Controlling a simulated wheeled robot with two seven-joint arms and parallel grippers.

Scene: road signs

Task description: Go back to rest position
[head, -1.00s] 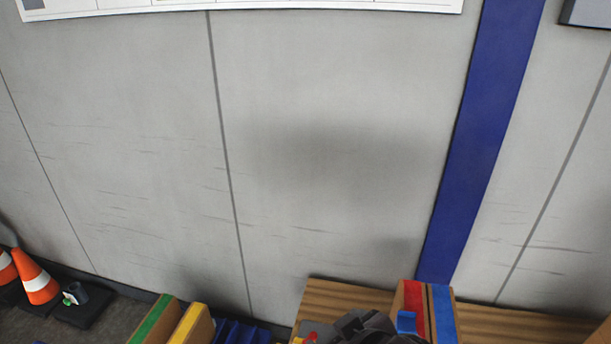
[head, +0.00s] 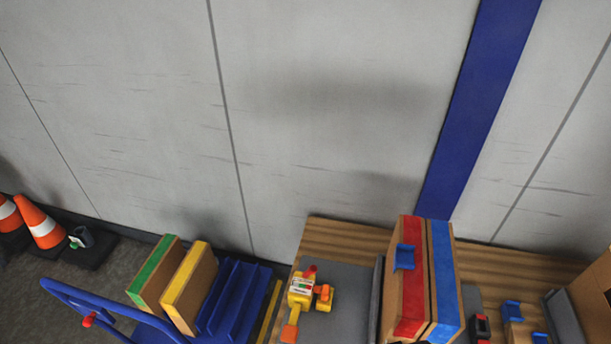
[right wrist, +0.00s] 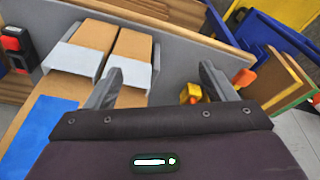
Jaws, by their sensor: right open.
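My right gripper (right wrist: 162,70) shows in the right wrist view with its two dark fingers spread apart. Nothing is between them. Behind the fingers, two brown cardboard pieces with pale bands (right wrist: 130,72) stand by a grey panel. Neither gripper shows in the head view now, and my left gripper is out of sight.
A wooden bench holds red-striped (head: 411,275) and blue-striped (head: 444,280) boxes and a yellow device (head: 301,291). A blue cart (head: 60,294) with green-edged (head: 153,273) and yellow-edged (head: 190,287) boards stands left. Orange cones (head: 40,226) stand by the wall.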

